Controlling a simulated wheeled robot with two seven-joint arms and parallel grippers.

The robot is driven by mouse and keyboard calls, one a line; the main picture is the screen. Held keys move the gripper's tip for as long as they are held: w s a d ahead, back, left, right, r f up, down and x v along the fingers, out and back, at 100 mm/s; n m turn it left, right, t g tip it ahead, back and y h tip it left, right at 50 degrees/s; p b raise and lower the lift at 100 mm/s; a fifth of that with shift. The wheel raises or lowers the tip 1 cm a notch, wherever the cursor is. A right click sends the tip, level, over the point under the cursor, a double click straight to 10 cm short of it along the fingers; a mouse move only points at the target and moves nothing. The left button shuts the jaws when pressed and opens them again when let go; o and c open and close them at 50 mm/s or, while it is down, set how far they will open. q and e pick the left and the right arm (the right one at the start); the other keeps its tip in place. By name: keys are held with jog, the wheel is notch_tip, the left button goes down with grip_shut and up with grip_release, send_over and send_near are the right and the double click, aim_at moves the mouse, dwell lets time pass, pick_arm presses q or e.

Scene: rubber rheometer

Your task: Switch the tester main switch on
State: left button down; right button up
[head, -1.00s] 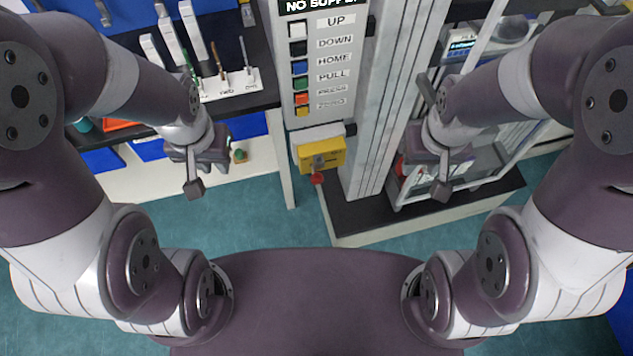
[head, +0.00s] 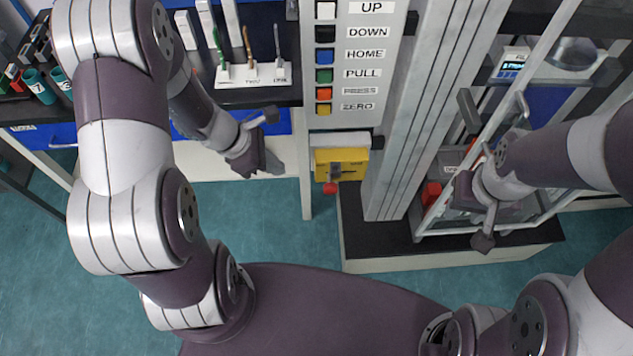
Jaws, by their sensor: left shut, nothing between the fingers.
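The tester (head: 395,130) is a tall grey column with a button panel (head: 350,60). Below the buttons is a yellow switch box (head: 350,156), which I take to be the main switch. It has a small grey part and a red handle (head: 330,188) at its lower edge. Whether the switch is on or off I cannot tell. My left gripper (head: 272,164) is shut and empty, to the left of the yellow box and apart from it. My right gripper (head: 484,238) is right of the column, in front of the glazed frame; its finger opening is unclear.
A white rack (head: 254,76) with several upright tools stands on the dark bench at left. Numbered teal cups (head: 40,86) are further left. A glazed metal frame (head: 500,140) stands right of the column on a dark-topped plinth (head: 365,248). The floor in front is clear.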

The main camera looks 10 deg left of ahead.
pick_arm(q)
jog(key=b, duration=0.2)
send_near(330, 183)
notch_tip(330, 183, down, 5)
jog(key=s+a, duration=0.2)
jog(key=d, duration=0.1)
jog(key=w+d+f, duration=0.1)
jog(key=d+f, duration=0.1)
jog(key=shift+w+d, duration=0.4)
jog(key=shift+r, duration=0.1)
